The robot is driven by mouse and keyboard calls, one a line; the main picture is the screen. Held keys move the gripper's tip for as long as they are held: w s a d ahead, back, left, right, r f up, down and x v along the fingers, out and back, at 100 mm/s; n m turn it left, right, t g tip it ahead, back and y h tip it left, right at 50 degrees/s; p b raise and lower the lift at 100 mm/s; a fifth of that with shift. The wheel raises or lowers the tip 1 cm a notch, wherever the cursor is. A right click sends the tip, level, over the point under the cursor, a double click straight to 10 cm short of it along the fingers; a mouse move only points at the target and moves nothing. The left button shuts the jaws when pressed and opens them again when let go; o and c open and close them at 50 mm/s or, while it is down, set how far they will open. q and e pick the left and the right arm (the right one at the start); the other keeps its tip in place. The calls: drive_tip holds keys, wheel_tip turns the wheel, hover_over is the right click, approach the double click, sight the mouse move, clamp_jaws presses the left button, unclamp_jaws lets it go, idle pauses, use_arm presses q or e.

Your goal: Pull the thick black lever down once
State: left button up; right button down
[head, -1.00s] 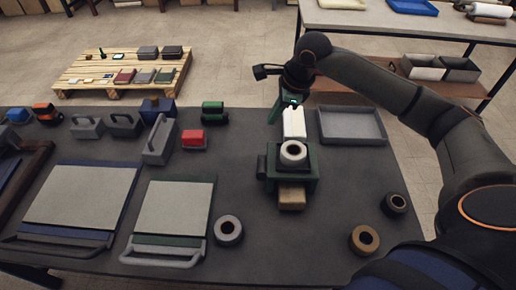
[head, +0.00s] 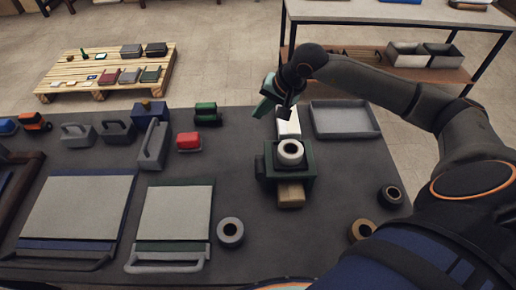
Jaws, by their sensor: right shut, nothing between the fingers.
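A green machine (head: 306,182) stands on the dark table right of centre, with a pale roll (head: 290,151) on top. A tan block (head: 291,195) sits at its front and a white piece (head: 288,123) at its back. A short dark part (head: 260,167) sticks out on its left side; I cannot tell whether this is the thick black lever. No other lever shows clearly. My right gripper (head: 284,110) is shut and empty, pointing down at the back of the machine beside the white piece. I cannot tell whether it touches anything. My left gripper is out of view.
A grey tray (head: 345,130) lies right of my right gripper. A grey roll (head: 230,232) and a black roll (head: 390,196) lie nearer. Two flat covers (head: 78,207) and several handled blocks (head: 153,146) fill the left side.

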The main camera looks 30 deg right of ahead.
sight(260, 169)
wheel_tip(260, 169, down, 8)
drive_tip(key=s+a+b, duration=0.1)
drive_tip(key=s+b, duration=0.2)
drive_tip(key=b, duration=0.1)
drive_tip(key=shift+a+b, duration=0.35)
idle(1.8)
drive_tip(key=shift+f, duration=0.1)
drive_tip(key=shift+a+f+b, duration=0.1)
drive_tip(key=shift+f+b, duration=0.25)
drive_tip(key=shift+b, duration=0.3)
